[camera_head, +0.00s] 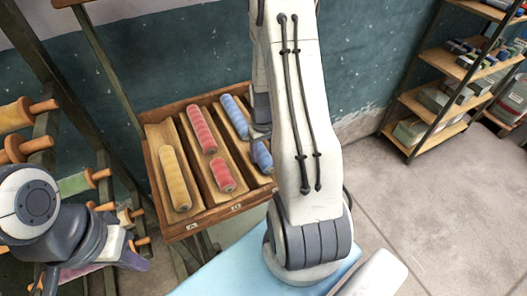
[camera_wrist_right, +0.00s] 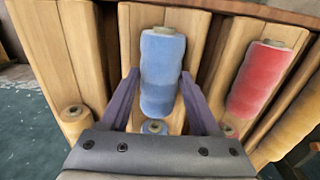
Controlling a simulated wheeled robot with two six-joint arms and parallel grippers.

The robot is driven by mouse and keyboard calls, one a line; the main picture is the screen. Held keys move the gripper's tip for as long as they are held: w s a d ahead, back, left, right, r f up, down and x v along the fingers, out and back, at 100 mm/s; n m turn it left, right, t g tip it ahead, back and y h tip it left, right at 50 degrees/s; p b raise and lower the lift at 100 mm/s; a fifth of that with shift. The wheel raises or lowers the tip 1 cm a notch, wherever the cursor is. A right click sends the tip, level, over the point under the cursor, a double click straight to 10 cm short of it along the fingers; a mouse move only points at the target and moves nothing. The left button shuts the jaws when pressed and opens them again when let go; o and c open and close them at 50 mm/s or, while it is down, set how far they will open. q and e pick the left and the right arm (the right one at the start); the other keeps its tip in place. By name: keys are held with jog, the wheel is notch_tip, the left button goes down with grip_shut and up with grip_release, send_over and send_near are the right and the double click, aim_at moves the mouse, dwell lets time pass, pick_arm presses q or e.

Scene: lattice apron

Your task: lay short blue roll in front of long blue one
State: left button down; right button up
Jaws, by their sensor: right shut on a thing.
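The short blue roll (camera_head: 263,158) is over the front of that slot, in line with the long one. In the right wrist view the short blue roll (camera_wrist_right: 163,75) is between the fingers of my right gripper (camera_wrist_right: 158,88), shut on it. Below it, the end of the long blue roll (camera_wrist_right: 154,127) shows. I cannot tell whether the short roll touches the slot floor. My left gripper (camera_head: 128,255) is low at the left, away from the tray; its opening is unclear.
The tray (camera_head: 195,224) also holds a yellow roll (camera_head: 174,178) on the left and, in the middle slot, a long red roll (camera_head: 201,130) and a short red roll (camera_head: 222,174). A spool rack (camera_head: 45,150) stands left. Shelves (camera_head: 435,110) stand right, with clear floor before them.

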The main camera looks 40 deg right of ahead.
jog(key=shift+f, duration=0.4)
jog(key=o, duration=1.5)
jog(key=shift+c, duration=0.2)
